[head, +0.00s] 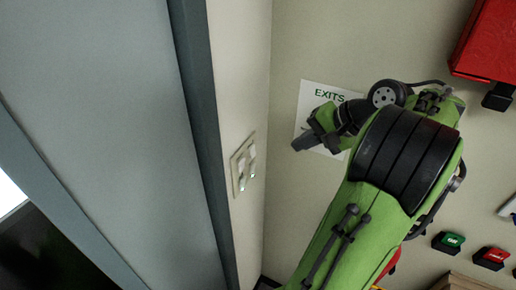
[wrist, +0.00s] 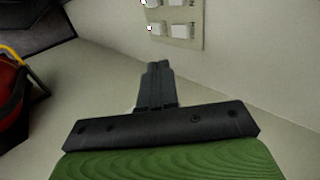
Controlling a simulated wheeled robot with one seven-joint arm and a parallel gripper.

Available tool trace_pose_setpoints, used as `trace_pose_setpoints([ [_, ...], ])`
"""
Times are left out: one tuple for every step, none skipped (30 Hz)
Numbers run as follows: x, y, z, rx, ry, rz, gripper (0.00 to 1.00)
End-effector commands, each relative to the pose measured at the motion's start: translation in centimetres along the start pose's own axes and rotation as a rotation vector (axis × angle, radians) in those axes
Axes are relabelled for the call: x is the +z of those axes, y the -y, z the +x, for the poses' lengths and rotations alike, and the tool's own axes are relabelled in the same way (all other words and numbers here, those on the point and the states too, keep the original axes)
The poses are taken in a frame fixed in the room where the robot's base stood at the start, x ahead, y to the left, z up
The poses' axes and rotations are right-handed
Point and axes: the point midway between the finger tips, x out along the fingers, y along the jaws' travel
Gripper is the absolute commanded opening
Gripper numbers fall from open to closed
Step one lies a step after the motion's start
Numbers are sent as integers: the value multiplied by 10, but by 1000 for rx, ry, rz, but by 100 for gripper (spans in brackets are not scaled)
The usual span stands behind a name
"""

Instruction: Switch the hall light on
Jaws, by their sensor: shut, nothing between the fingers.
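A pale switch plate (head: 243,163) with several white rocker switches is on the narrow wall beside the grey door frame. Small lit dots show at its lower switches. It also shows at the top of the wrist view (wrist: 200,30), cut off by the picture's edge. My gripper (head: 298,145) is to the right of the plate in the head view, apart from it. In the wrist view my gripper (wrist: 158,68) is shut and empty, its tips just below the plate in the picture. I cannot tell which switch is the hall light's.
An EXITS sign (head: 312,97) is on the wall behind my gripper. A red box (head: 490,45) is at upper right. A green button (head: 448,241) and a red button (head: 491,257) are at lower right. A grey door (head: 100,100) fills the left.

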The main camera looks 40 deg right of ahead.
Motion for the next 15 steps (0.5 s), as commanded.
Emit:
trace_pose_setpoints([
  [0, -3, -1, 1, -3, 2, 0],
  [0, -2, -2, 1, -2, 2, 0],
  [0, -2, -2, 1, -2, 1, 0],
  [0, -2, -2, 1, -2, 1, 0],
  [0, -1, -2, 1, -2, 2, 0],
  [0, -1, -2, 1, -2, 1, 0],
  [0, -1, -2, 1, -2, 1, 0],
  [0, -1, -2, 1, -2, 1, 0],
  [0, -1, 0, 1, -1, 1, 0],
  [0, -2, 2, 1, -1, 0, 0],
  [0, -2, 4, 1, 0, -1, 0],
  [0, -3, 10, 2, 1, -3, 0],
  [0, -3, 14, 2, 1, -4, 0],
  [0, -4, 20, 2, 1, -4, 0],
  [0, -5, 27, 2, 1, -4, 0],
])
